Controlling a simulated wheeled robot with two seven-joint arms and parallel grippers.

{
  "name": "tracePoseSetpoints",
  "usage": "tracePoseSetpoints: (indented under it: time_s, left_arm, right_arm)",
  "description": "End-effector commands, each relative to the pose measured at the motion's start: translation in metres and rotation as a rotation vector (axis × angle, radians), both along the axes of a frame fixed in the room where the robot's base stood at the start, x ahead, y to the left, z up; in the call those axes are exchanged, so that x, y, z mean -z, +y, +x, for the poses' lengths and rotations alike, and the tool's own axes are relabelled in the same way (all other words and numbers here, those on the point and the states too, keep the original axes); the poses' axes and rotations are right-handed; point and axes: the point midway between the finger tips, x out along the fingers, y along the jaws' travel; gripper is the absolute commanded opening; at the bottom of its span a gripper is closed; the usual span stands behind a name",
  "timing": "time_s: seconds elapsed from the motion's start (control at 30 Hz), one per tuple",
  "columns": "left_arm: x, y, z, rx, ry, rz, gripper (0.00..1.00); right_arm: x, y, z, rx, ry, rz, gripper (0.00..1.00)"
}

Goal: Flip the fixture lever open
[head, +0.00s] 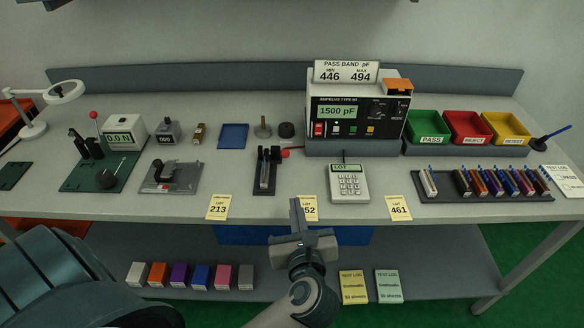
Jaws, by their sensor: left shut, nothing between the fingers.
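A small black fixture (262,180) stands on the bench left of the capacitance meter, with pale metal parts on top. Its lever ends in a red ball knob (285,153) at the fixture's upper right; the lever's exact angle is hard to tell. My left gripper (297,207) is shut and empty. In the picture it is below and right of the fixture, at the bench's front edge, apart from the knob, and it partly covers the middle lot card (310,208). My right gripper does not show.
The meter (355,118) reads 1500 pF. A white LOT keypad (348,183) is right of the fixture. Green, red (467,126) and yellow bins are at right. A lower shelf holds small boxes (179,275).

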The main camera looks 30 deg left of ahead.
Motion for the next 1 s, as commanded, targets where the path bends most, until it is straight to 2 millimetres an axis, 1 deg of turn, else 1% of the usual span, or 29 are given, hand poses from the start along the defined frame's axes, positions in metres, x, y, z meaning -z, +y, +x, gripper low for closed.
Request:
tracePoseSetpoints:
  time_s: [0.37,0.53,0.77,1.0]
  left_arm:
    - [0.000,0.001,0.001,-0.001,0.000,0.003,0.00]
    - [0.000,0.007,0.008,0.000,-0.001,0.007,0.00]
    - [0.004,0.024,0.030,0.000,0.000,0.008,0.00]
    - [0.011,0.051,0.063,-0.002,0.000,0.009,0.00]
  right_arm:
    - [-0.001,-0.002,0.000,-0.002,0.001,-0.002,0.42]
    - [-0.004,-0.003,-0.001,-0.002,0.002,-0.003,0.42]
    - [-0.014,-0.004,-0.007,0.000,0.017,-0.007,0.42]
    - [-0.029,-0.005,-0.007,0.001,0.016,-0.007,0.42]
